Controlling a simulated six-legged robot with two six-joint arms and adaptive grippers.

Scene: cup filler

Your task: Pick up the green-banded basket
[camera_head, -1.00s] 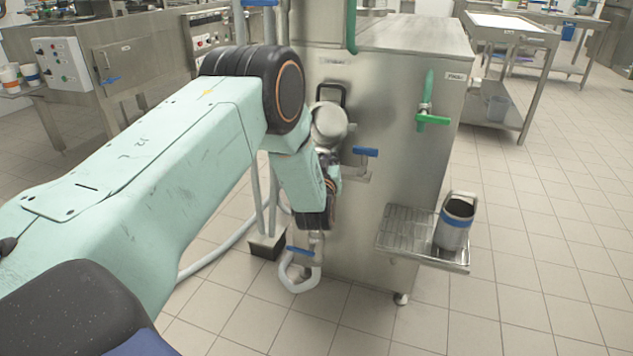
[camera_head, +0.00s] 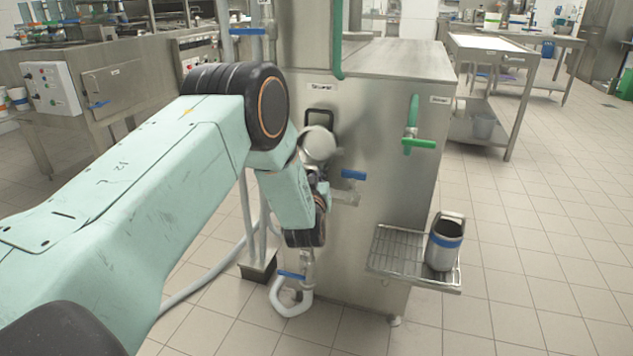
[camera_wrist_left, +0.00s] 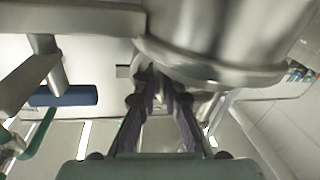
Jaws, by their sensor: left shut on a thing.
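No green band shows in the views. My left gripper (camera_wrist_left: 165,88) has its dark fingers close together. Their tips are at a rounded silver metal body (camera_wrist_left: 215,45) with a rolled rim, which looks like a basket. In the head view a rounded silver thing (camera_head: 318,143) is just above the end of my left arm, in front of the machine's face; the fingertips are hard to make out there. A blue-banded metal basket (camera_head: 444,254) with a raised handle stands upright on the drip tray (camera_head: 390,254), right of my gripper and apart from it. My right gripper is out of view.
The steel machine (camera_head: 395,115) has a green tap (camera_head: 418,143), a blue lever (camera_head: 353,174) and a lower blue valve (camera_head: 291,274). The lever is close to my left gripper. A pale hose lies beneath. Tiled floor is clear at the right; a steel table (camera_head: 488,48) stands behind.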

